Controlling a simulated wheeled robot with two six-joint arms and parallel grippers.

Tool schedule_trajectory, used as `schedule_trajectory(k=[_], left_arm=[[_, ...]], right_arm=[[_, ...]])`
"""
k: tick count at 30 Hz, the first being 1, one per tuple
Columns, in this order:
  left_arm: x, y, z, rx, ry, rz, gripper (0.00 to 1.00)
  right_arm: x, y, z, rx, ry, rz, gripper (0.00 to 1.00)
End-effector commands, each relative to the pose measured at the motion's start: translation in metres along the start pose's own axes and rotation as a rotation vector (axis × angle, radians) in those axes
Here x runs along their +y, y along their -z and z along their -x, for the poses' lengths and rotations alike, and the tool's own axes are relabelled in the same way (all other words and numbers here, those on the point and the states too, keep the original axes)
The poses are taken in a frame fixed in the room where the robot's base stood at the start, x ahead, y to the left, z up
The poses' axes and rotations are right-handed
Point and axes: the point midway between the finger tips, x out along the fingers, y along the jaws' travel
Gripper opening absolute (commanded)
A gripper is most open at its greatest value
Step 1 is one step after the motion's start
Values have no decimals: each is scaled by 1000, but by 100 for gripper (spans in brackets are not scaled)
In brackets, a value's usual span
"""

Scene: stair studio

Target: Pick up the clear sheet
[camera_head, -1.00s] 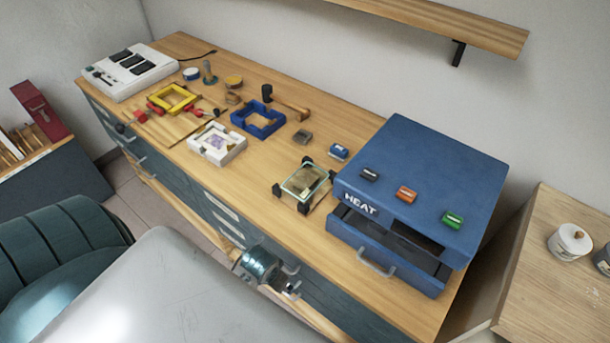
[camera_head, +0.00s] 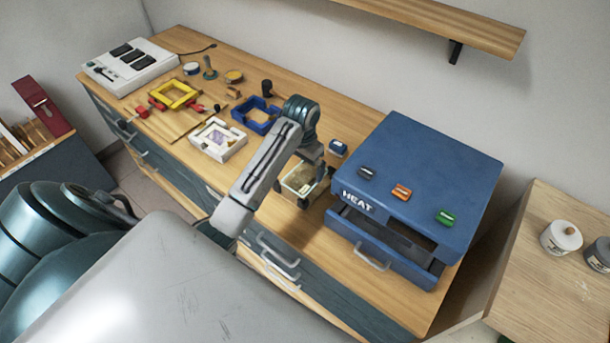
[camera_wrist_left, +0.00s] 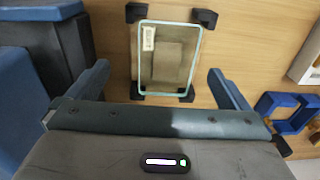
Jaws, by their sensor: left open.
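The clear sheet (camera_wrist_left: 168,58) is a see-through pane with a pale green edge and a small label near one corner. It rests on black corner supports on the bench. In the head view the sheet (camera_head: 298,182) is partly covered by my left arm. My left gripper (camera_wrist_left: 165,85) is open, its two fingers apart on either side of the sheet's near end in the wrist view. It holds nothing. In the head view my left gripper (camera_head: 312,160) is above the sheet. My right gripper is not in view.
A blue heater box (camera_head: 430,170) with its drawer (camera_head: 390,250) pulled partly open stands close to the right of the sheet. A white frame (camera_head: 218,140), a blue frame (camera_head: 257,115) and a yellow frame (camera_head: 172,95) lie to the left.

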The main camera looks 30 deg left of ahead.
Motion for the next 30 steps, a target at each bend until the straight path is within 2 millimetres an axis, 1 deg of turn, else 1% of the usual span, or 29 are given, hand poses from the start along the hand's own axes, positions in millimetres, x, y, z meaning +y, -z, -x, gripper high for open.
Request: schedule_trajectory(k=[1,3,6,8,11,18,19,21,25,28,30], left_arm=[[-6,12,12,-8,-6,4,100],[-11,22,22,-20,-15,6,100],[-16,29,30,-30,-22,8,100],[-17,31,31,-33,-24,9,100],[-17,32,24,-35,-25,8,100],[-16,30,-3,-35,-25,8,100],[-15,30,-4,-37,-26,9,100],[-15,30,-15,-37,-27,8,100],[-15,30,-24,-35,-26,7,100],[-14,29,-33,-38,-26,8,100],[-14,30,-43,-39,-26,9,100]], right_arm=[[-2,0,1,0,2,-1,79],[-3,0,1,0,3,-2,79],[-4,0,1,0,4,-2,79],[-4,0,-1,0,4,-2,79],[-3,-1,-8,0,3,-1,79],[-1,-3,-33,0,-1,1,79],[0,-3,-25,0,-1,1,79],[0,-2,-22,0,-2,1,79],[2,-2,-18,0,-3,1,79],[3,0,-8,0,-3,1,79],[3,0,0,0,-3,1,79]])
